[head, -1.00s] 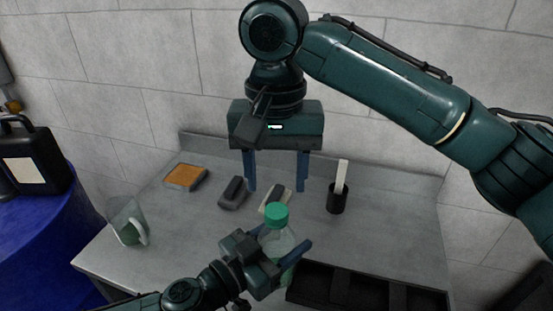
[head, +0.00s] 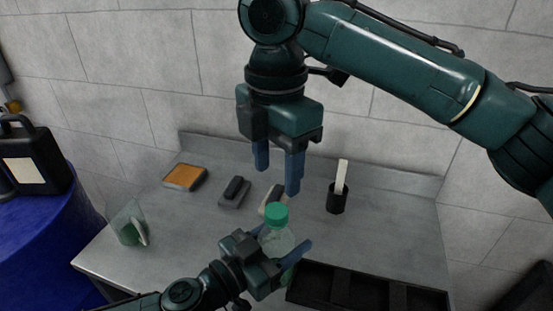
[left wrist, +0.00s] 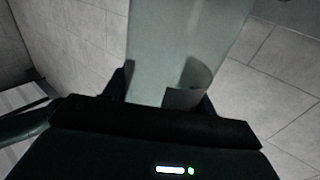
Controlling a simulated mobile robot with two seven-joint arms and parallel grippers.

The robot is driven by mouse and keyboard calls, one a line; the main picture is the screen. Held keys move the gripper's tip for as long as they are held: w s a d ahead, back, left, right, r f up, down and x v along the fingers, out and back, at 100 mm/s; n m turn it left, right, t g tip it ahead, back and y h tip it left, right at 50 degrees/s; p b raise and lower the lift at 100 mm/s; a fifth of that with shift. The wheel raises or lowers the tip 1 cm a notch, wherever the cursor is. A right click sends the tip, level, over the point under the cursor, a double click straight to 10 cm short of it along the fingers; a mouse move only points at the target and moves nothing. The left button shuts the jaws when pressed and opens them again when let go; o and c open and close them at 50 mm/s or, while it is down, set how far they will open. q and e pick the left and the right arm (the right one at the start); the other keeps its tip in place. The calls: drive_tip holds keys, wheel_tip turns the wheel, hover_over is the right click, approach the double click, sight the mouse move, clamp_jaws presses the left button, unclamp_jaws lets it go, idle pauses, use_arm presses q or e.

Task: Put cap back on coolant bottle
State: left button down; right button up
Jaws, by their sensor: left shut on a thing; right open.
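The coolant bottle (head: 277,242) is clear and stands upright in my left gripper (head: 284,250), which is shut on its body. The green cap (head: 276,215) sits on top of the bottle; I cannot tell how tightly it is seated. In the left wrist view the bottle's pale body (left wrist: 185,50) rises between the fingers, and its top is out of frame. My right gripper (head: 278,180) is open and empty, with its fingers pointing down, above and behind the bottle, apart from the cap.
On the grey bench (head: 200,245) are an orange-topped pad (head: 184,177), a dark block (head: 234,191), a pale-topped block (head: 272,198), a black cup with a white stick (head: 337,200) and a clear mug (head: 129,226). A black tray (head: 340,290) lies at the front right.

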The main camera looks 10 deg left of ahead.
sight(277, 210)
drive_tip(key=n, duration=0.6)
drive_tip(key=shift+r+n, duration=0.25)
drive_tip(key=shift+n, duration=0.15)
drive_tip(key=shift+f, duration=4.05)
